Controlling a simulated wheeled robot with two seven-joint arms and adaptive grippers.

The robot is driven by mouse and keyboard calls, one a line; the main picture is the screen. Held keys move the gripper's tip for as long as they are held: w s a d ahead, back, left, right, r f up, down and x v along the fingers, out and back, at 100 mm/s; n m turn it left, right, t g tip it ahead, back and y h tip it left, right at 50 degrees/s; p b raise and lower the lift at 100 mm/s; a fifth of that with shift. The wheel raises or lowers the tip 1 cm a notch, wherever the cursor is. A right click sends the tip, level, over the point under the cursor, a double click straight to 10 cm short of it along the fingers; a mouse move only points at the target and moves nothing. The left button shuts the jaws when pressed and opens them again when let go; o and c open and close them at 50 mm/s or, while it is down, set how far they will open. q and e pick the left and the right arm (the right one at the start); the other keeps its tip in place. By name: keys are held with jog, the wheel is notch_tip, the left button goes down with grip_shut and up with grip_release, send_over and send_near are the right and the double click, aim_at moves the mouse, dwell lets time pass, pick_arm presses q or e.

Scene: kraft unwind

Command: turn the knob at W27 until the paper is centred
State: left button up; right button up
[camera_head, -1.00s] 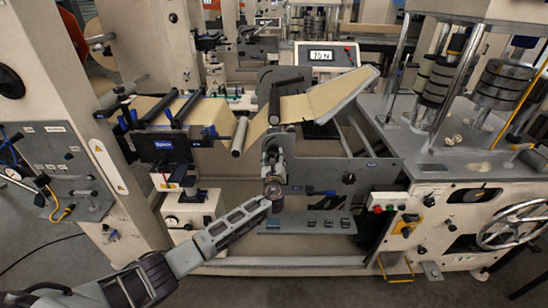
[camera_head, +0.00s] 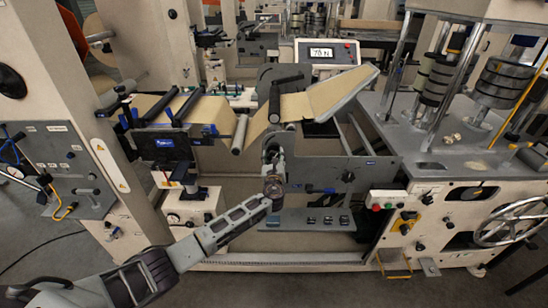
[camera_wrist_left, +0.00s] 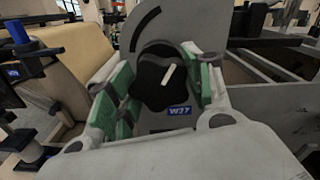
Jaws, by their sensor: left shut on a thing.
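The knob (camera_wrist_left: 158,84) is black and lobed, with a white pointer line leaning up and to the right. The blue W27 label (camera_wrist_left: 179,111) is just below it on the grey plate. My left gripper (camera_wrist_left: 160,88) is shut on the knob, with green-padded fingers on both sides. In the head view the left gripper (camera_head: 273,152) reaches up to the grey side plate, and the knob is mostly hidden there. The brown paper (camera_head: 205,112) runs over rollers to the left and continues on a sloped plate to the right. I cannot tell whether it is centred.
A display (camera_head: 327,53) stands behind the paper, its digits hard to read. A grey machine table (camera_head: 440,150) with rods and rollers is on the right, with a handwheel (camera_head: 510,222) below. A beige column (camera_head: 85,110) stands on the left.

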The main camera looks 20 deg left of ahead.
pick_arm(q)
jog(key=shift+m+p, duration=0.8)
jog(key=shift+p, duration=0.1)
jog(key=shift+m+p, duration=0.65)
jog(key=shift+m, duration=0.05)
jog(key=shift+m+p, duration=0.8)
jog(key=shift+f+m, duration=0.1)
jog(key=shift+m, duration=0.4)
